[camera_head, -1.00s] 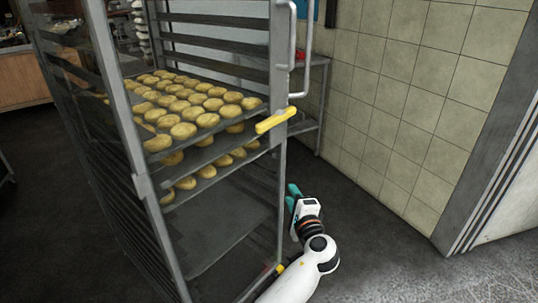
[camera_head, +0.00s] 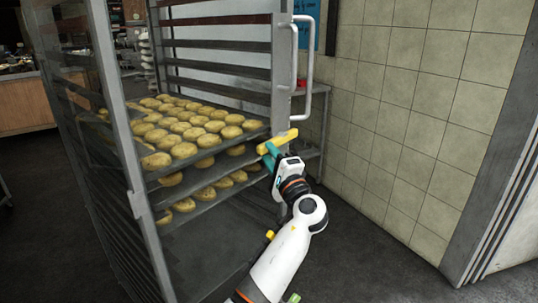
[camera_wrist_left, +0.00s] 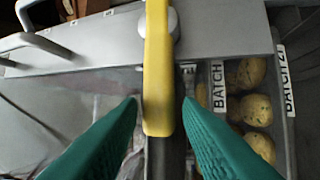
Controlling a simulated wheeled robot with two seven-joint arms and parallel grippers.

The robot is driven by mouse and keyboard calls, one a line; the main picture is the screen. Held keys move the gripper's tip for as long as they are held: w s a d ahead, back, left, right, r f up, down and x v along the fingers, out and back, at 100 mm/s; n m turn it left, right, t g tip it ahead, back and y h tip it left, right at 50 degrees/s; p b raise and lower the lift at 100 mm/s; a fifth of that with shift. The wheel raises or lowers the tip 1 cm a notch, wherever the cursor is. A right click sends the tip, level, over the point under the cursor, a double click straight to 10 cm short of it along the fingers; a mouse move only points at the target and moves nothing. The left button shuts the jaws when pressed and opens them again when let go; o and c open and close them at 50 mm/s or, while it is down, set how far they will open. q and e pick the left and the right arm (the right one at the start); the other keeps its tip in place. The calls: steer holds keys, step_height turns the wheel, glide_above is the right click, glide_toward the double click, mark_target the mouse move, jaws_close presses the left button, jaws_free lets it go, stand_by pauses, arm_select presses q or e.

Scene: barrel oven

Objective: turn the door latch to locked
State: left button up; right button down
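The door latch (camera_head: 279,141) is a yellow bar on the front post of the metal rack (camera_head: 283,75). It lies near horizontal, slightly tilted, in the head view. In the left wrist view the yellow latch (camera_wrist_left: 158,60) runs down from a round grey pivot. My left gripper (camera_head: 268,156) is just below the latch, at its lower end. In the left wrist view its green fingers (camera_wrist_left: 160,102) are open, one on each side of the latch end, with small gaps. Contact is not visible. My right gripper is not in view.
Trays (camera_head: 238,133) of round buns fill the middle of the rack. A vertical metal handle (camera_head: 308,85) stands above the latch. A tiled wall (camera_head: 395,120) is to the right, with a low metal shelf beside the rack. Dark floor (camera_head: 365,250) is clear at the lower right.

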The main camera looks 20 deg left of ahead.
arm_select(q)
steer(key=shift+w+a+r, duration=0.15)
steer(key=shift+w+a, duration=0.25)
steer(key=shift+a, duration=0.05)
jaws_close()
